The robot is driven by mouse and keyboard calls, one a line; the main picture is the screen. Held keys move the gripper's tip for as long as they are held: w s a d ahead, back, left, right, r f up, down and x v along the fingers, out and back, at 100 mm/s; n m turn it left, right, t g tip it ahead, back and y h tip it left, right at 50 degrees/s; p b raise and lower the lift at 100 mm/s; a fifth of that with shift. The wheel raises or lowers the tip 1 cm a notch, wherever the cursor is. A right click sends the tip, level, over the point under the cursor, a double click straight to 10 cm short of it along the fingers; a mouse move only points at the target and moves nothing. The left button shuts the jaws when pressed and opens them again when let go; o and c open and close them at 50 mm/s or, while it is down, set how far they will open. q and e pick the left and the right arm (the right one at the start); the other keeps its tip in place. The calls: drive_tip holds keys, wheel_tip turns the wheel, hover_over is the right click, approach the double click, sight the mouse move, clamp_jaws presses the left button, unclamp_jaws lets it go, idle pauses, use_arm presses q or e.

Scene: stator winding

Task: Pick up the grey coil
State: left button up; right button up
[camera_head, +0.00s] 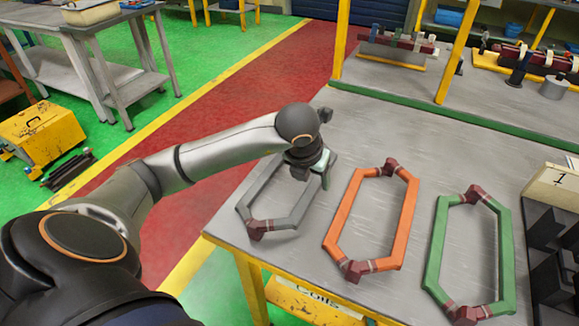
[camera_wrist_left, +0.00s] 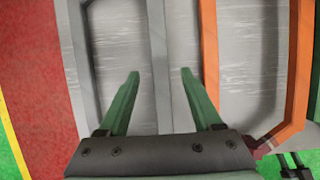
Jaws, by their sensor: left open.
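The grey coil (camera_head: 288,212), a long six-sided frame with dark red ends, lies flat on the left part of the table. My left gripper (camera_head: 318,172) is over its right long side and hides its far end. In the left wrist view the green fingers (camera_wrist_left: 160,74) are open, with one straight bar of the grey coil (camera_wrist_left: 157,40) running between them. A gap shows on both sides of the bar. I cannot tell how far the fingertips are above the table. My right gripper is in neither view.
An orange coil (camera_head: 340,222) lies just right of the grey one, and a green coil (camera_head: 508,245) farther right. A box marked 1 (camera_head: 553,185) stands at the right edge. A yellow post (camera_head: 449,55) rises behind. The table (camera_head: 325,285) is bare between the coils.

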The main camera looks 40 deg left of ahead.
sight(314, 185)
use_arm(q)
drive_tip(key=x, duration=0.4)
drive_tip(key=shift+w+f, duration=0.1)
drive_tip(key=shift+f, duration=0.25)
clamp_jaws()
drive_tip(key=shift+r, duration=0.1)
idle(1.0)
